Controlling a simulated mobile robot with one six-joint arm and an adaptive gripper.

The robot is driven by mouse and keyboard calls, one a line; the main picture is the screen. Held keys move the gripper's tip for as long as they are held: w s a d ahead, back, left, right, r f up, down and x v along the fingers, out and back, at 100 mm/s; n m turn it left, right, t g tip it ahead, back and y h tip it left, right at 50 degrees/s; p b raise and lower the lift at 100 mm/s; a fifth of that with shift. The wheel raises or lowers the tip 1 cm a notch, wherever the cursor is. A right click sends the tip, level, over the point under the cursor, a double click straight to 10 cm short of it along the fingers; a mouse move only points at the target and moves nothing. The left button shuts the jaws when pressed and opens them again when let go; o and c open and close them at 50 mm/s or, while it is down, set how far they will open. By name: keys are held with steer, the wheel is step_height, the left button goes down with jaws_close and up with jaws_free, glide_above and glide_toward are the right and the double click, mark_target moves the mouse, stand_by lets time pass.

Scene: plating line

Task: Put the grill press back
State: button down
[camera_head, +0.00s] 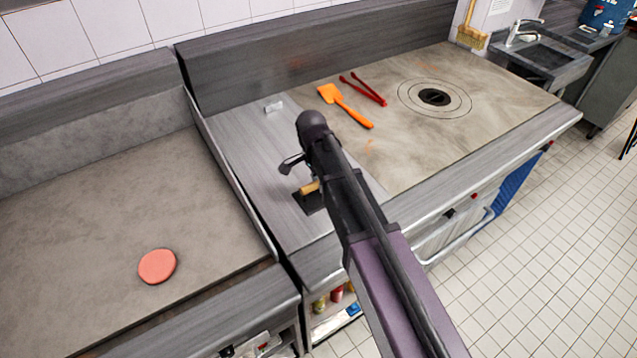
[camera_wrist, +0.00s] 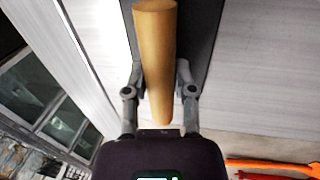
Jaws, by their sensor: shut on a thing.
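The grill press has a tan wooden handle (camera_head: 310,187) and a dark flat plate (camera_head: 309,203). It is over the grey metal strip between the two griddles, and I cannot tell whether the plate touches the strip. In the wrist view the handle (camera_wrist: 155,55) stands between the two fingers of my gripper (camera_wrist: 158,92), with part of the dark plate (camera_wrist: 203,45) behind it. My gripper is shut on the handle. In the head view my arm hides part of the press and most of the gripper.
A pink patty (camera_head: 157,266) lies on the left griddle (camera_head: 75,235). An orange spatula (camera_head: 345,105) and red tongs (camera_head: 364,90) lie on the right cooktop (camera_head: 410,150). A raised divider (camera_head: 232,175) edges the left griddle.

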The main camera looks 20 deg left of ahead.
steer(key=shift+c, duration=2.2)
jaws_free()
steer(key=shift+r, duration=0.1)
step_height(320, 180, up, 12)
steer(key=w+a+p, duration=0.1)
steer(key=p, duration=1.1)
steer(key=shift+w+a, duration=0.25)
steer(key=shift+a, duration=0.15)
steer(key=s+d+n, duration=0.2)
steer(key=d, duration=1)
steer(key=s+d+n+t+y, duration=0.1)
steer(key=s+d+n, duration=0.1)
steer(key=d, duration=1.1)
steer(key=s+d+n, duration=0.3)
steer(key=d+n, duration=0.1)
steer(key=d, duration=0.9)
steer(key=shift+d+f+y, duration=0.2)
steer(key=shift+f+y, duration=0.1)
steer(key=shift+s, duration=0.1)
